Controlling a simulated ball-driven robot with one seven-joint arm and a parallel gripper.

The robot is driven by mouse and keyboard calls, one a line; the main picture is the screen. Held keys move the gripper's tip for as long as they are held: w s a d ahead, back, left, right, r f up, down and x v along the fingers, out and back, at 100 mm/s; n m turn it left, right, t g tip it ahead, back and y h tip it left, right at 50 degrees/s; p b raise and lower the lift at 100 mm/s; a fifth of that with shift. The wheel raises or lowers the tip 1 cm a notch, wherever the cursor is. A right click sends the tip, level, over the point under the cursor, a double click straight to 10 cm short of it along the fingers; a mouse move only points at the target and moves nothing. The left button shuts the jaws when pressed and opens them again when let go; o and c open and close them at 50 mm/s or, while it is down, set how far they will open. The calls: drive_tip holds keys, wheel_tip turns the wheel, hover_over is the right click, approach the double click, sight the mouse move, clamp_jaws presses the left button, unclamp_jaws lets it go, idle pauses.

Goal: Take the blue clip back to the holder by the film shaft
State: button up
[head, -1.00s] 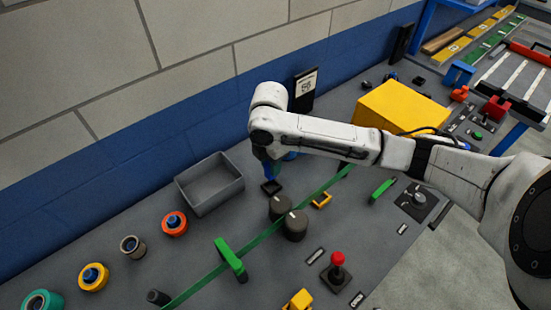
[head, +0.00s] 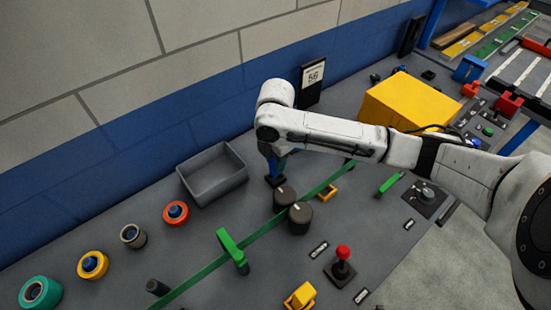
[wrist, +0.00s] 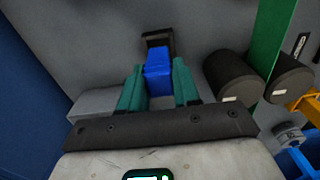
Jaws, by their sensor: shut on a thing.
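My gripper (wrist: 158,72) has its two teal fingers shut on the blue clip (wrist: 158,68), one on each side. The clip points at the small dark holder (wrist: 157,38), whose far rim shows past it. In the head view the clip (head: 271,166) hangs below my wrist, just over or at the holder (head: 275,182). I cannot tell whether they touch. Two dark upright rollers (head: 299,218) stand right beside the holder, with the green film strip (head: 265,228) running by them.
A grey open bin (head: 212,174) stands left of the holder. Rolls of tape, such as the red one (head: 176,213), lie farther left. A yellow box (head: 408,103) is at the back right. A red-knobbed lever (head: 342,262) stands in front.

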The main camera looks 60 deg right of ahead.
drive_tip(key=shift+f+b, duration=0.8)
drive_tip(key=shift+f, duration=0.35)
idle(0.4)
drive_tip(key=shift+f+b, duration=0.35)
drive_tip(key=shift+f, duration=0.3)
drive_tip(key=o, duration=1.1)
wheel_tip(320, 180, up, 7)
drive_tip(key=p, duration=0.6)
